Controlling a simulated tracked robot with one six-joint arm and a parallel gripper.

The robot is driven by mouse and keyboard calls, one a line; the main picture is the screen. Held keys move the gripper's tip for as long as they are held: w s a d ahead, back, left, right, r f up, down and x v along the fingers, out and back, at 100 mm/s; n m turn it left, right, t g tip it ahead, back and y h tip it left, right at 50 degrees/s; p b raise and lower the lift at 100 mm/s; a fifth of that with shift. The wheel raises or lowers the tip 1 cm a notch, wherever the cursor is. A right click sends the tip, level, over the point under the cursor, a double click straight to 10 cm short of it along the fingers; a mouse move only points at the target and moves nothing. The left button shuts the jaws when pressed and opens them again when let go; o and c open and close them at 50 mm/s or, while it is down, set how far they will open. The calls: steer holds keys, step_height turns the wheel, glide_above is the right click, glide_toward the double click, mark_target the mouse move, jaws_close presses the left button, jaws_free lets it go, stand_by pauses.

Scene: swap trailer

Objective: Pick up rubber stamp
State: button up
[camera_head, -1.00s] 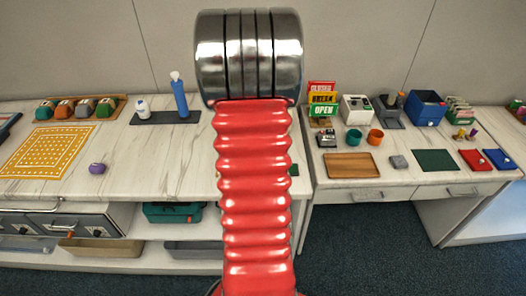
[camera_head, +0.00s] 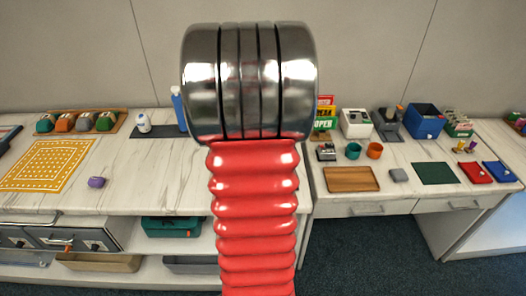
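I cannot single out the rubber stamp with certainty. A small dark and silver device (camera_head: 326,152) stands near the left end of that desk. My arm, a red ribbed sleeve topped by a shiny metal joint, fills the middle of the picture. My gripper's fingers do not show.
The right desk (camera_head: 400,199) also holds a wooden tray (camera_head: 351,179), a grey block (camera_head: 398,175), a green mat (camera_head: 434,173), two cups, and a blue box (camera_head: 425,121). The left counter (camera_head: 140,190) holds a yellow patterned mat (camera_head: 47,165). Dark floor shows below.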

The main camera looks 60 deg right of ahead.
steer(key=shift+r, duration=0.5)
